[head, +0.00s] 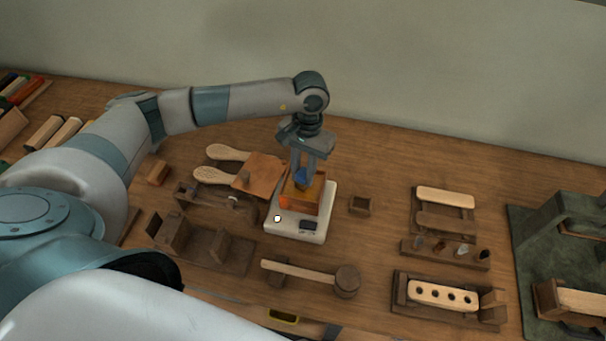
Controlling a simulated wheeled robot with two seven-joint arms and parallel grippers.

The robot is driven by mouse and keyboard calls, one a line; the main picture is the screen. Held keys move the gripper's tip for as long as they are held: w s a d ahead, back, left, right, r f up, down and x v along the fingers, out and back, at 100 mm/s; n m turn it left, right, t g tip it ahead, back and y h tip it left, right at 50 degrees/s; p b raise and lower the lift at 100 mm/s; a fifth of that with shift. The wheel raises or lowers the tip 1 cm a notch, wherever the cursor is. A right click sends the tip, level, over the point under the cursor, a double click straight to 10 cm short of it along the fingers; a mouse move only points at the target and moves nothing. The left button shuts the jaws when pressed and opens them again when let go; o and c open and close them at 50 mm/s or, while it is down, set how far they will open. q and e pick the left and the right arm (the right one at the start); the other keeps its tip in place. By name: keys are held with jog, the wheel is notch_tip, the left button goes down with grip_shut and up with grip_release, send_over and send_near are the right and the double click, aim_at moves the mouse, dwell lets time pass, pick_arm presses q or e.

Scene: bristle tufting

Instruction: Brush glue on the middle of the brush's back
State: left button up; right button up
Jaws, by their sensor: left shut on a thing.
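My left gripper (308,160) points down over a white scale (297,229) and is shut on a small blue thing (301,181). The blue thing is at the opening of an orange-brown wooden box (312,205) on the scale; I cannot tell how deep it reaches or whether it is a glue brush. Pale wooden brush backs show: one with a row of holes (428,291) in a dark holder, and a plain one (446,197) on a rack. Two pale paddle-shaped handles (228,152) lie at the left, partly under a brown sheet. No glue can be made out. My right gripper is out of view.
A wooden mallet (346,281) lies in front of the scale. A green mat (526,262) with a fixture is at far right. Bare table lies between scale and racks.

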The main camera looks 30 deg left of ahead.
aim_at(302, 174)
pick_arm(q)
jog(key=shift+r+p, duration=0.35)
jog(key=shift+r, duration=2.35)
jog(key=shift+s+d+r+b, duration=0.1)
jog(key=shift+s+d+b, duration=0.2)
jog(key=shift+d+b, duration=0.4)
jog(key=s+d+r+b, duration=0.2)
jog(key=s+d+b, duration=0.2)
jog(key=s+b, duration=0.2)
jog(key=shift+s+r, duration=0.35)
jog(key=shift+w+d, duration=0.1)
jog(key=shift+d, duration=0.05)
